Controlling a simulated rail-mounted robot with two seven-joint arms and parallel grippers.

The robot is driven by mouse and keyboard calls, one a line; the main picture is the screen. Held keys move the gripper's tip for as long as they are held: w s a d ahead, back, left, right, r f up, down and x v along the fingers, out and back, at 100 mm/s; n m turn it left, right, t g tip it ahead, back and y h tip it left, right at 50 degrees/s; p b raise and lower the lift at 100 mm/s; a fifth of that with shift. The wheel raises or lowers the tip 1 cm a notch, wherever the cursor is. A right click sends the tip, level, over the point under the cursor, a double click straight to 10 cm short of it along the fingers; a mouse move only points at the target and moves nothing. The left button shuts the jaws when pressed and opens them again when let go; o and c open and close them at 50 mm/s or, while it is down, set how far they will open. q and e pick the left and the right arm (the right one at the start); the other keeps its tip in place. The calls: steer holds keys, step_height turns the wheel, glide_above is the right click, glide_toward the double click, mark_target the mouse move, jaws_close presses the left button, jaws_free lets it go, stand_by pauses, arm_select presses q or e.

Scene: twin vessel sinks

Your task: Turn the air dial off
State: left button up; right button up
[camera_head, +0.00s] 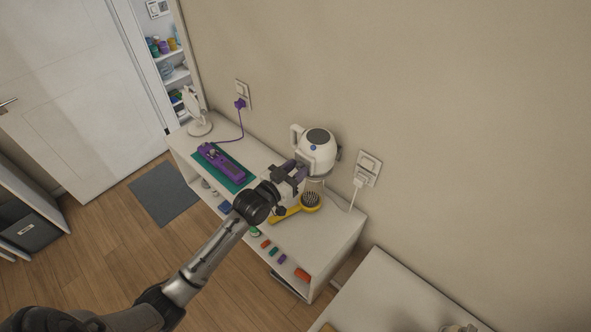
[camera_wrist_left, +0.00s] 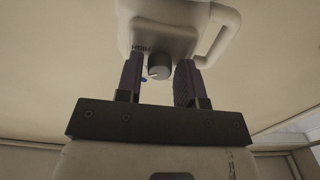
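The white appliance (camera_head: 318,150) with a side handle stands at the back of the white shelf unit, near the wall. In the left wrist view the same white body (camera_wrist_left: 165,30) fills the top. A round grey dial (camera_wrist_left: 159,66) with a pale pointer mark sits on its underside edge in that view, beside small dark lettering. My left gripper (camera_wrist_left: 159,72) has its two purple fingers apart, one on each side of the dial, with gaps visible. In the head view the left gripper (camera_head: 298,172) is against the appliance's front and hides the dial. My right gripper is out of view.
A purple device (camera_head: 222,162) lies on a green mat (camera_head: 238,185), with a purple cord to a wall socket. A yellow item with a dark round top (camera_head: 311,199) is beside my gripper. A white plug (camera_head: 360,180) and cord are at right. Several small coloured items lie on the front ledge.

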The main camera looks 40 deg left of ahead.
arm_select(q)
steer(key=c, duration=0.6)
steer(key=shift+r+n+p, duration=0.15)
steer(key=shift+n+p, duration=0.75)
steer(key=shift+n, duration=0.1)
steer(key=n+p, duration=0.2)
steer(key=n, duration=0.1)
steer(key=shift+n, duration=0.3)
steer(key=n+p, duration=0.1)
steer(key=n, duration=0.2)
steer(key=shift+n+p, duration=0.5)
steer(key=shift+n, duration=1.3)
